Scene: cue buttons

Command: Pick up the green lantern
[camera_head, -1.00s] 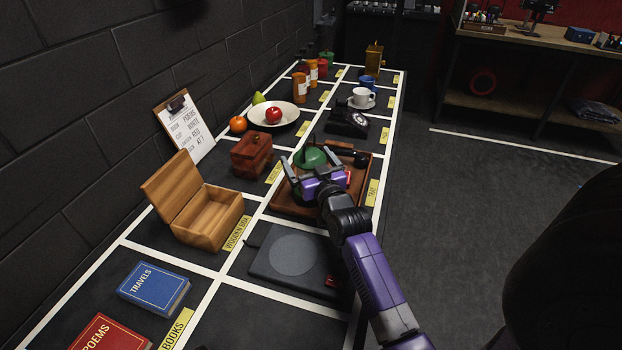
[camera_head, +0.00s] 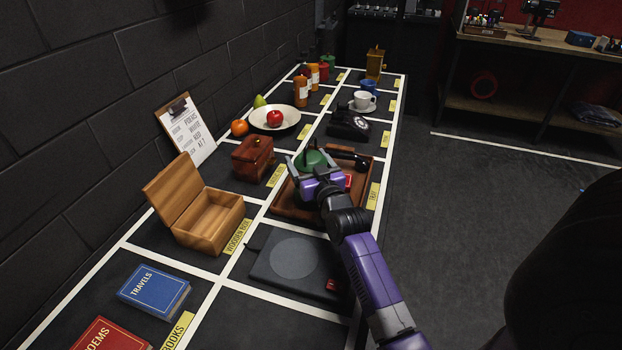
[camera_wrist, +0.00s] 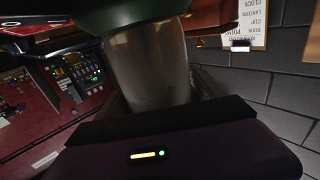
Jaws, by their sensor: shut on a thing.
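The green lantern (camera_head: 314,157) is at the wooden tray (camera_head: 292,206), partly hidden behind my gripper (camera_head: 311,165). In the wrist view its green upper part and pale, see-through body (camera_wrist: 150,68) stand close in front of my gripper. My gripper is shut on the lantern from the near side. The lantern looks upright; I cannot tell whether its base touches the tray.
A red item (camera_head: 348,181) and a dark-handled object (camera_head: 349,157) sit in the tray beside the lantern. A reddish wooden box (camera_head: 252,158) is to the left, a black telephone (camera_head: 348,125) behind, and a flat dark device (camera_head: 297,258) in front.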

